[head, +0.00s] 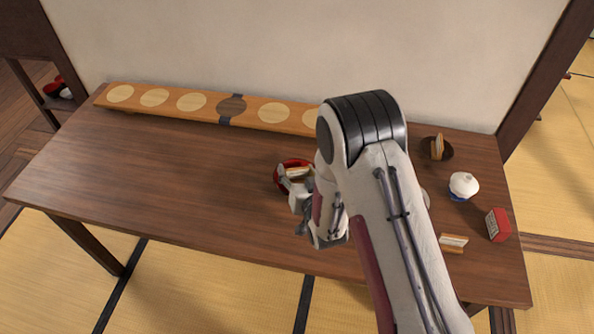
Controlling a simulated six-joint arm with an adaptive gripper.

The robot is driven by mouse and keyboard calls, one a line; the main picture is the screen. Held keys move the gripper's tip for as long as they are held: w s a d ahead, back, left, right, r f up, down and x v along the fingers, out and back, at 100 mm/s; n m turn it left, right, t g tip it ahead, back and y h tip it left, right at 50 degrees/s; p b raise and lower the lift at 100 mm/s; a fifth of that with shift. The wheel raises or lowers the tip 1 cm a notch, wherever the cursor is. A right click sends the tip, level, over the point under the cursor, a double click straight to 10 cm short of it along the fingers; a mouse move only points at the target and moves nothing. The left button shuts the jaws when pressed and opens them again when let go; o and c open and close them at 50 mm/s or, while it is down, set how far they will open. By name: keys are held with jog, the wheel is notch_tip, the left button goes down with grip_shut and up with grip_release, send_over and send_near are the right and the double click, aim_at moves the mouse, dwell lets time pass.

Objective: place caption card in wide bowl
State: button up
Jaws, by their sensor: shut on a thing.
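My gripper (298,182) is shut on a small tan-and-white card (299,172), which looks like a caption card. It holds the card over a red bowl (279,170) near the middle of the table. The fingers and card hide much of the bowl, and I cannot tell whether the card touches it. A similar tan-and-white card (453,242) lies on the table at the right. A dark bowl (446,151) at the back right has an upright tan piece (437,147) in it.
A long wooden board with pale discs (190,104) lies along the back of the table (180,180). A white-and-blue lidded pot (463,186) and a red box (498,225) stand at the right. My arm hides part of the right side.

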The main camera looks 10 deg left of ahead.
jog(key=shift+f, duration=0.35)
jog(key=o, duration=1)
jog(key=shift+c, duration=0.2)
jog(key=shift+r, duration=0.2)
jog(key=shift+r, duration=0.4)
jog(key=v, duration=1.2)
jog(key=shift+f, duration=0.1)
